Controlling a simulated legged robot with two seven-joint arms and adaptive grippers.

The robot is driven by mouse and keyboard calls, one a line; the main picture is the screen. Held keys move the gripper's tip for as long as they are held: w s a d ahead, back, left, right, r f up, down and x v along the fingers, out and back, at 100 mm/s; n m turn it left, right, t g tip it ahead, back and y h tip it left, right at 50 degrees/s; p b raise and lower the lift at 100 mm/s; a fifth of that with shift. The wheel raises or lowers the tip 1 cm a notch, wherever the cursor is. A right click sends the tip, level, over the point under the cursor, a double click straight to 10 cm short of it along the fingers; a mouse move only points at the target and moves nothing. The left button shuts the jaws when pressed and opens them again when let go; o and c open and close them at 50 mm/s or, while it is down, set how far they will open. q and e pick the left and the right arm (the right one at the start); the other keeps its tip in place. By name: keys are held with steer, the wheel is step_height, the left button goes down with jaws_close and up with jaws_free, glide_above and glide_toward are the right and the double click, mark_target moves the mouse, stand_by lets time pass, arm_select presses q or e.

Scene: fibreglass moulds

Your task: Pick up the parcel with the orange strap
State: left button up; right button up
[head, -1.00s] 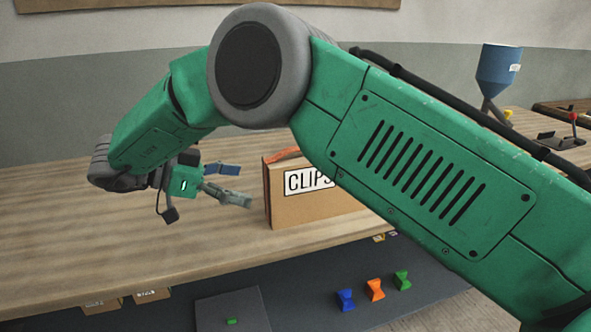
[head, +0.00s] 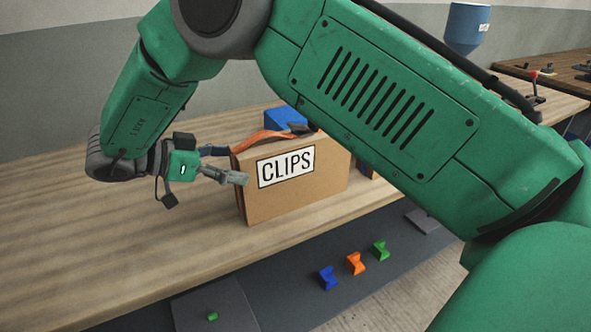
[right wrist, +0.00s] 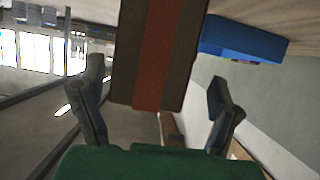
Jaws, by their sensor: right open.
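The parcel (head: 318,190) is a brown box with a white CLIPS label, standing upright on the wooden bench. An orange strap (head: 262,138) runs over its top. My right gripper (head: 232,166) is open at the parcel's left end, with one finger in front of the labelled face and the other partly hidden at the strap's side. In the right wrist view the parcel's narrow end with the strap (right wrist: 157,55) lies ahead, between the two spread fingers (right wrist: 157,100). No contact can be made out. My left gripper is not in view.
A blue object (head: 285,118) stands behind the parcel. Small blue (head: 328,278), orange (head: 355,263) and green (head: 381,251) pieces sit on a dark surface below the bench's front edge. A blue hopper (head: 467,27) stands at the back right. The bench left of my arm is clear.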

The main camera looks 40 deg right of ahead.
mark_target(249, 166)
steer(key=shift+s+d+f, duration=0.3)
steer(key=shift+s+d, duration=0.15)
steer(key=shift+d, duration=0.25)
steer(key=shift+s+d+f, duration=0.15)
steer(key=shift+s+d, duration=0.05)
steer(key=shift+d, duration=0.05)
steer(key=shift+s+d+f, duration=0.1)
steer(key=shift+d+f, duration=0.1)
steer(key=shift+d, duration=0.3)
steer(key=shift+d+f, duration=0.1)
steer(key=shift+d, duration=0.15)
steer(key=shift+c, duration=0.8)
steer(key=shift+d, duration=0.25)
steer(key=c, duration=1.5)
steer(key=shift+a, duration=0.45)
steer(key=r, duration=0.6)
steer(key=r+p, duration=0.1)
steer(key=r, duration=0.2)
steer(key=shift+d+r, duration=0.25)
steer(key=shift+d, duration=0.1)
steer(key=shift+c, duration=0.2)
steer(key=shift+a+r, duration=0.15)
steer(key=shift+r, duration=0.15)
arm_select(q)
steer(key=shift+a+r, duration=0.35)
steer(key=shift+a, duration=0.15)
arm_select(e)
steer(key=shift+a, duration=0.15)
